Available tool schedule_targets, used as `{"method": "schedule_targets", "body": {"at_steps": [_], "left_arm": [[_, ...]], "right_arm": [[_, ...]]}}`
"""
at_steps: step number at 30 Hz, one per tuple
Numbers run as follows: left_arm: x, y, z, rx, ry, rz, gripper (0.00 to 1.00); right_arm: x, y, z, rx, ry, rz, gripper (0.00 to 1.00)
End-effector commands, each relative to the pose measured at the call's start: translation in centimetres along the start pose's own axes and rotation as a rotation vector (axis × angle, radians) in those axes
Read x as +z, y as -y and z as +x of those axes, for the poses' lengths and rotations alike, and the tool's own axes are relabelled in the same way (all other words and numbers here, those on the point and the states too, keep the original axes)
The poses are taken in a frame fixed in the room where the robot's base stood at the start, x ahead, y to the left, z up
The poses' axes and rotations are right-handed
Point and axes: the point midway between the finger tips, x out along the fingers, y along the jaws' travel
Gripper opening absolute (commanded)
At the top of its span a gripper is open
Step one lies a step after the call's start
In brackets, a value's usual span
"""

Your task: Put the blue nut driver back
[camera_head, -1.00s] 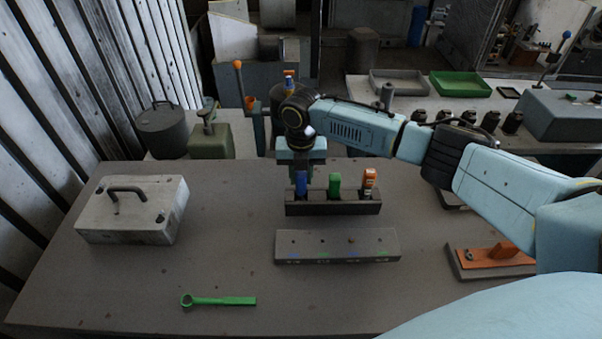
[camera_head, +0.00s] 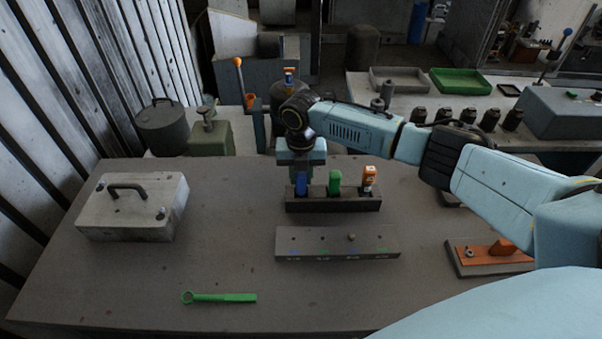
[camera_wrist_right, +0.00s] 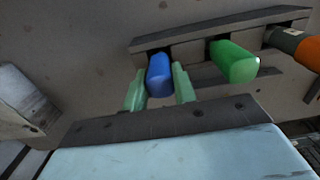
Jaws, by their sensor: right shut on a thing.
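The blue nut driver (camera_head: 301,186) stands upright at the left slot of the dark rack (camera_head: 333,207), beside a green-handled driver (camera_head: 335,183) and an orange-handled one (camera_head: 369,180). My right gripper (camera_head: 302,174) comes down over it from behind. In the right wrist view, its pale green fingers (camera_wrist_right: 160,90) are on both sides of the blue handle (camera_wrist_right: 160,76), shut on it. The blue driver's lower end is hidden, so I cannot tell how deep it sits. My left gripper is not in view.
A grey block (camera_head: 337,243) with small holes lies in front of the rack. A green ring wrench (camera_head: 222,298) lies at the front left, a grey handled box (camera_head: 132,207) behind it. An orange fixture (camera_head: 490,256) stands right. The table's front middle is clear.

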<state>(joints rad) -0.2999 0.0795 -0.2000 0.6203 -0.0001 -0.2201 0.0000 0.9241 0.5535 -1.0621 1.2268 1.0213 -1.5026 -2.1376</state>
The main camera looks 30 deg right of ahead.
Motion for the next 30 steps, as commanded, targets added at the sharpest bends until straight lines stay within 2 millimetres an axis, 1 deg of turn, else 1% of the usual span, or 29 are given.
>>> {"method": "schedule_targets", "body": {"at_steps": [1,8,9,14,20,25,30], "left_arm": [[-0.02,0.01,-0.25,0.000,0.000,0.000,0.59],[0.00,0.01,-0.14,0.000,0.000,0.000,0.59],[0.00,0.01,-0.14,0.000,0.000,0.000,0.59],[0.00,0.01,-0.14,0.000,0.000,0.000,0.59],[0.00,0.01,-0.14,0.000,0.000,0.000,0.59],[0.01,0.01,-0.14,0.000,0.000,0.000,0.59],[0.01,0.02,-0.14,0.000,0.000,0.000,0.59]], "right_arm": [[0.00,-0.04,-0.16,0.001,0.000,0.000,0.00],[0.01,-0.02,-0.04,0.001,0.001,0.000,0.00],[0.01,-0.01,-0.04,0.000,0.001,0.000,0.31],[0.01,0.00,-0.03,0.000,0.000,0.000,0.52],[0.01,0.02,-0.03,0.000,0.000,0.000,0.52],[0.00,0.03,0.00,-0.001,0.000,0.000,0.74],[0.00,0.03,-0.01,-0.001,0.000,0.000,0.74]]}}
